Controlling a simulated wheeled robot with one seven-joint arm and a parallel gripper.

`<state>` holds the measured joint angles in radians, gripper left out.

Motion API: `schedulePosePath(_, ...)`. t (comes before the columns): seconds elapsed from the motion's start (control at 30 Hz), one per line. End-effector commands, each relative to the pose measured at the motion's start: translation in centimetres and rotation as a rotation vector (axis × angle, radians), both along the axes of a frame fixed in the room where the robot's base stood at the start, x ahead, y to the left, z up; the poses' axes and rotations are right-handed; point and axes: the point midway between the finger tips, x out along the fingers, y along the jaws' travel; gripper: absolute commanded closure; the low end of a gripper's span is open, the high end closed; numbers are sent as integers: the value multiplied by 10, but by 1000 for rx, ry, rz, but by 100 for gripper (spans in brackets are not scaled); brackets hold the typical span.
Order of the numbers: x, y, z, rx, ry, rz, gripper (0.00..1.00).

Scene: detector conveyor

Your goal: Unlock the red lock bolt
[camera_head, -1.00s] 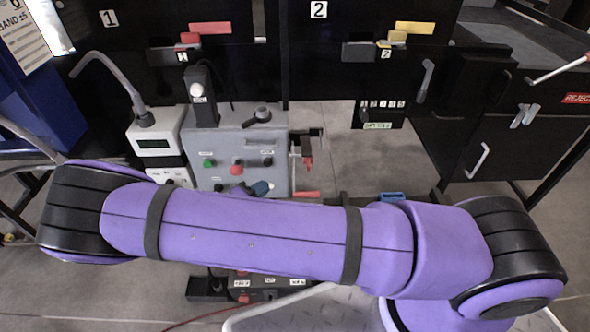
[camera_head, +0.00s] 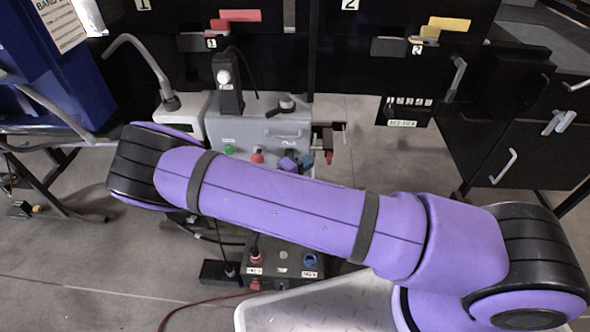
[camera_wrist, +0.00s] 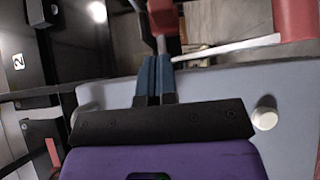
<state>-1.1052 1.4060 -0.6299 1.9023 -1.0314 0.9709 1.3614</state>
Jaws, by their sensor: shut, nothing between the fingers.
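A small red part (camera_head: 329,157), which looks like the lock bolt, sits on a dark bracket at the right side of the grey control box (camera_head: 262,128). My gripper (camera_head: 307,160) shows only partly above my purple forearm, just left of this red part. In the wrist view, the blue fingers of my gripper (camera_wrist: 157,62) are together and empty. A red block (camera_wrist: 163,18) on a grey stem is just beyond their tips; I cannot tell whether they touch. A larger red piece (camera_wrist: 295,18) is at the upper right.
A curved grey pipe (camera_head: 145,65) rises at left. A lower black switch box (camera_head: 283,265) stands in front. Black cabinets with red and yellow tabs stand behind.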

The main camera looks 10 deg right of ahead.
Motion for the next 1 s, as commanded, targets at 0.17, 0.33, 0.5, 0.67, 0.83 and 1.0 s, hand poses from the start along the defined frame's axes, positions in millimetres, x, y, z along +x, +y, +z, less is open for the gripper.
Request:
schedulePosePath(0.17, -9, -23, 0, -2, 2, 0, 100)
schedulePosePath(0.33, -13, -33, 0, -2, 1, 0, 100)
schedulePosePath(0.5, -13, -35, 0, 0, 0, 0, 100)
schedulePosePath(0.67, -13, -35, 0, 0, 1, 0, 100)
schedulePosePath(0.83, -16, -44, 0, -3, 2, 0, 100)
schedulePosePath(1.0, -23, -64, 0, -3, 2, -1, 100)
